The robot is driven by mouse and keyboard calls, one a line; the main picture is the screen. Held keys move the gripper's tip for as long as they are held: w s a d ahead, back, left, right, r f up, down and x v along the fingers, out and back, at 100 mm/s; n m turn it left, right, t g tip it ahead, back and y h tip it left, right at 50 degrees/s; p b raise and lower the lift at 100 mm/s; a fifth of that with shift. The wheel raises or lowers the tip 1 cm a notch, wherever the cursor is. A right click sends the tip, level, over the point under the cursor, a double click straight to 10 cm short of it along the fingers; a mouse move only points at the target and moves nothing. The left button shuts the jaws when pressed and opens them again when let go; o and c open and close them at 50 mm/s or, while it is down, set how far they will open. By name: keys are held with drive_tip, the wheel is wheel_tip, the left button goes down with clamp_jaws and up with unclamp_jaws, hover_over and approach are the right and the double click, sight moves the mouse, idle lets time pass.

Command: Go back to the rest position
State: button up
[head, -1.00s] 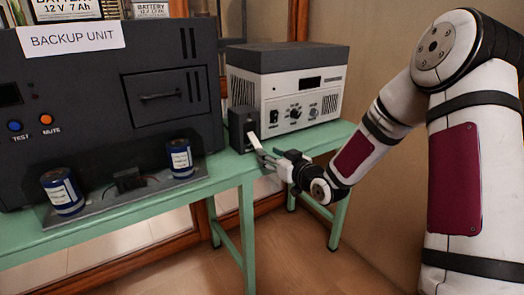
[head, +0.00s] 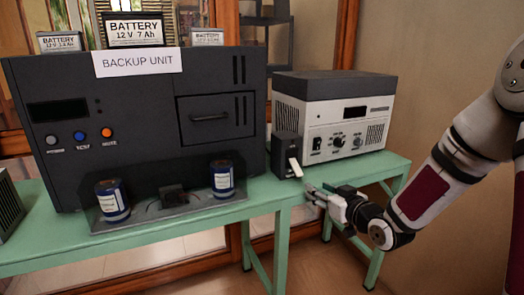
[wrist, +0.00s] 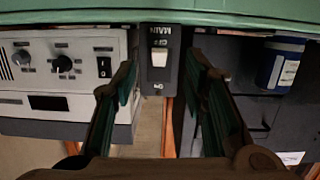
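My gripper (head: 316,193) is at the right of the head view, in front of the bench edge, just below and right of a dark switch box (head: 285,150) with a pale lever (head: 295,167). The lever points down. In the wrist view, which is upside down, my gripper (wrist: 162,65) shows two fingers spread wide with nothing between them. The switch box (wrist: 158,75), marked MAIN, appears beyond and between the fingertips. Its white lever (wrist: 159,57) sits beside the label that seems to read OFF. My gripper seems apart from the lever.
A green bench (head: 250,199) carries a dark backup unit (head: 45,150) with two blue cylinders (head: 112,200) (head: 222,179) on its front ledge. A grey-white device (head: 345,120) stands right of the switch box. Open floor lies in front of the bench.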

drive_tip(key=s+d+r+m+g+h, duration=0.1)
drive_tip(key=s+r+g+h, duration=0.25)
drive_tip(key=s, duration=0.55)
drive_tip(key=s+d+r+m+g+h, duration=0.1)
drive_tip(key=s+r+g+h, duration=0.3)
drive_tip(key=s, duration=0.6)
drive_tip(key=s+a+m+g+y, duration=0.1)
drive_tip(key=s+a+g, duration=0.15)
drive_tip(key=s, duration=1.05)
drive_tip(key=s+a+m+g+y, duration=0.15)
drive_tip(key=s+g, duration=0.25)
drive_tip(key=s, duration=0.9)
wheel_tip(320, 180, up, 22)
drive_tip(key=s+a+t+p, duration=0.1)
drive_tip(key=t+p, duration=0.2)
drive_tip(key=p, duration=1.7)
drive_tip(key=shift+a+r+n, duration=0.15)
drive_tip(key=shift+n, duration=0.2)
